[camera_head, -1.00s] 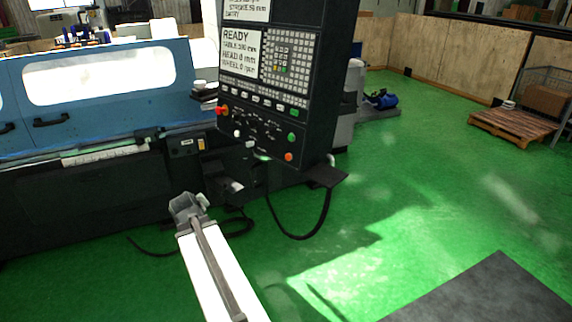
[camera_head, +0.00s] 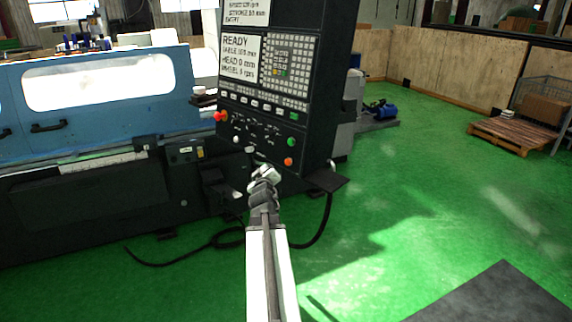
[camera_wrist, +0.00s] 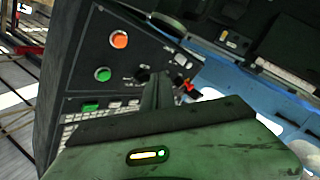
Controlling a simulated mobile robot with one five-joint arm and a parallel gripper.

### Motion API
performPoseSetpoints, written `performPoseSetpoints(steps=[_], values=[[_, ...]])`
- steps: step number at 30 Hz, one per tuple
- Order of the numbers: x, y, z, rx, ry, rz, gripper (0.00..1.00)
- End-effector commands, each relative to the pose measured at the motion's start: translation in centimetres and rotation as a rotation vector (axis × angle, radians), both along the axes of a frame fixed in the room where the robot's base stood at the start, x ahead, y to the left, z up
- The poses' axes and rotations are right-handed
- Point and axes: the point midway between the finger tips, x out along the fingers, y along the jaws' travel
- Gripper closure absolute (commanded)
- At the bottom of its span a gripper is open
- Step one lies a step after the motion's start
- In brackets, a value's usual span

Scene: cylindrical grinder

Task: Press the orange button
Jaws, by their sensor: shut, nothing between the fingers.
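The orange button (camera_head: 288,161) is a small round button at the lower right of the black control panel (camera_head: 318,140). The orange button also shows in the wrist view (camera_wrist: 119,39), up and left of my fingers, with bare panel around it. My gripper (camera_head: 264,172) is in front of the panel's lower edge, left of and slightly below the orange button in the head view. In the wrist view my gripper (camera_wrist: 157,90) is shut and empty. It looks apart from the orange button; its exact distance from the panel is hard to tell.
A green button (camera_head: 292,142) sits just above the orange one. A black cable (camera_head: 322,232) hangs below the panel. Green floor is open to the right, with a pallet (camera_head: 512,132) farther back.

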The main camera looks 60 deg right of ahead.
Motion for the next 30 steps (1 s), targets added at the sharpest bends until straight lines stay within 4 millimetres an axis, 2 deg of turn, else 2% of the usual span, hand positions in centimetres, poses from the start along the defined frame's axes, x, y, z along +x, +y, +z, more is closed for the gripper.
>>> performPoseSetpoints(steps=[18,30], values=[[-1.7,-7.4,-1.5,0.002,-0.002,-0.001,1.0],[-2.0,-8.1,-1.5,0.001,-0.001,0.001,1.0]])
